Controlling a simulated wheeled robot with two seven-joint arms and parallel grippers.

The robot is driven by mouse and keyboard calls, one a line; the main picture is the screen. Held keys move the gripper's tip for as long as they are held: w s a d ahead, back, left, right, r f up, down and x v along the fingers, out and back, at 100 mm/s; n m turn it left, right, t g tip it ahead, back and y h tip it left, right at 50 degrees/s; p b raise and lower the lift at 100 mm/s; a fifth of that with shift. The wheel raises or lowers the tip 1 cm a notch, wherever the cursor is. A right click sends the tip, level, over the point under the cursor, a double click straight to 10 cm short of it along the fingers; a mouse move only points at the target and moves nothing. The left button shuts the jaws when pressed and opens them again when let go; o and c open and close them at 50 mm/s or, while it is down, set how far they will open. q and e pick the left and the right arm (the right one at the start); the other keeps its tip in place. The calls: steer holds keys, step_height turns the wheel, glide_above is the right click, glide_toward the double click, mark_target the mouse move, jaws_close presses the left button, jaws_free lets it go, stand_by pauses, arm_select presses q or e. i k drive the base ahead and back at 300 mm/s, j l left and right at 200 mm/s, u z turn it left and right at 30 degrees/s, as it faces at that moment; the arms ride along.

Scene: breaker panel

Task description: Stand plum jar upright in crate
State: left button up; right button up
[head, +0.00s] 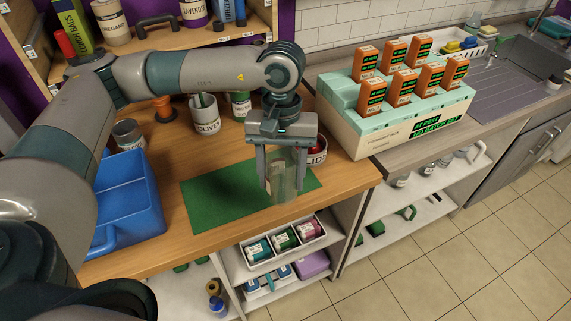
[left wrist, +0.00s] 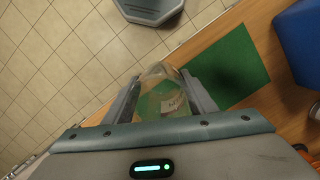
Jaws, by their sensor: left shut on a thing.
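My left gripper (head: 282,168) points down over the front edge of the green mat. It is shut on a clear glass jar (head: 284,182), which looks near upright. In the left wrist view the jar (left wrist: 163,95) sits between the fingers and has a pale label that I cannot read, so I cannot confirm it is the plum jar. A blue crate (head: 150,208) with a divider stands on the wooden counter, to the left of the mat and gripper. It also shows at the right edge in the left wrist view (left wrist: 300,45). My right gripper is not in view.
The green mat (head: 215,196) lies on the counter. Behind it stand a white olive pot (head: 206,122), a green-labelled can (head: 241,106) and a dark can (head: 129,135). A box of orange cartons (head: 375,128) stands at right. A white tray (head: 285,244) of jars sits below the counter.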

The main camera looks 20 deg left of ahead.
mark_target(131, 209)
steer(key=k, duration=0.65)
steer(key=u, duration=1.6)
steer(key=k+l, duration=0.1)
steer(key=l, duration=0.4)
steer(key=k+l+u, duration=0.1)
steer(key=l, duration=0.4)
